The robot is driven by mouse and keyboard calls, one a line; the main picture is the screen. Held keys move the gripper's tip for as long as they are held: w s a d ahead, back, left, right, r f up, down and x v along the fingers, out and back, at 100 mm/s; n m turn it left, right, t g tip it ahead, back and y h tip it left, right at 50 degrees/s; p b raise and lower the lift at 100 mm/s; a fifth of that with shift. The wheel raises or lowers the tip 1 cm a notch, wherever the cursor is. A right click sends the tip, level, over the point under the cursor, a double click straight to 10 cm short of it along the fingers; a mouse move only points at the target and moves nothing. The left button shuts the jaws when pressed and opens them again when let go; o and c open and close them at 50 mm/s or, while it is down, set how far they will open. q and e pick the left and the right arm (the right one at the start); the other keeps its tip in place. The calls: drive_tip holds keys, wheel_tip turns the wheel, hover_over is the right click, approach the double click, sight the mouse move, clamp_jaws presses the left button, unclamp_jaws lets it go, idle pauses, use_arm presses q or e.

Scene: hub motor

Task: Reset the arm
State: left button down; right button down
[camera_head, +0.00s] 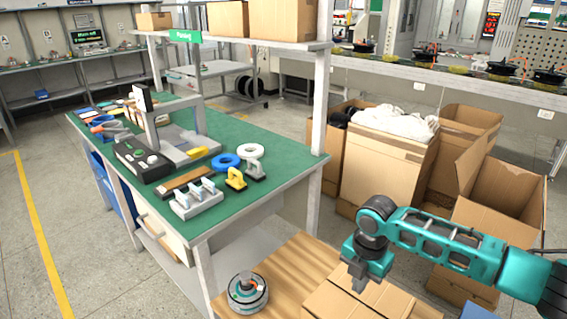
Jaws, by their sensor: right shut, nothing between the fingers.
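My right arm (440,243) is teal and dark grey and comes in from the right edge. Its gripper (357,283) points down and is shut with nothing between the fingers. It hangs just over or beside a cardboard box (385,304) at the bottom of the view; the exact gap cannot be told. A round grey hub motor (248,293) with an upright shaft sits on a wooden surface (290,269) to the left of the gripper, apart from it. My left gripper is not in view.
A green-topped workbench (245,206) holds a black control box (141,160), tape rolls (225,161) and small tools. Open cardboard boxes (388,169) stand behind my right arm. A conveyor line (440,75) runs along the back. Floor at the left is clear.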

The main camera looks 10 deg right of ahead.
drive_tip(key=s+a+f+m+t+y, duration=0.25)
drive_tip(key=a+f+m, duration=0.2)
drive_tip(key=a, duration=0.25)
drive_tip(key=s+a+f+m+t+y, duration=0.25)
drive_tip(key=s+a+m, duration=0.2)
drive_tip(key=a, duration=0.35)
drive_tip(key=s+d+m+t+h, duration=0.3)
drive_tip(key=s+d+m+t, duration=0.2)
drive_tip(key=m, duration=0.8)
drive_tip(key=s+d, duration=0.3)
drive_tip(key=s, duration=0.1)
drive_tip(key=shift+s+d+f+m+t, duration=0.2)
drive_tip(key=shift+s+d+m+t, duration=0.1)
drive_tip(key=shift+d+m, duration=0.1)
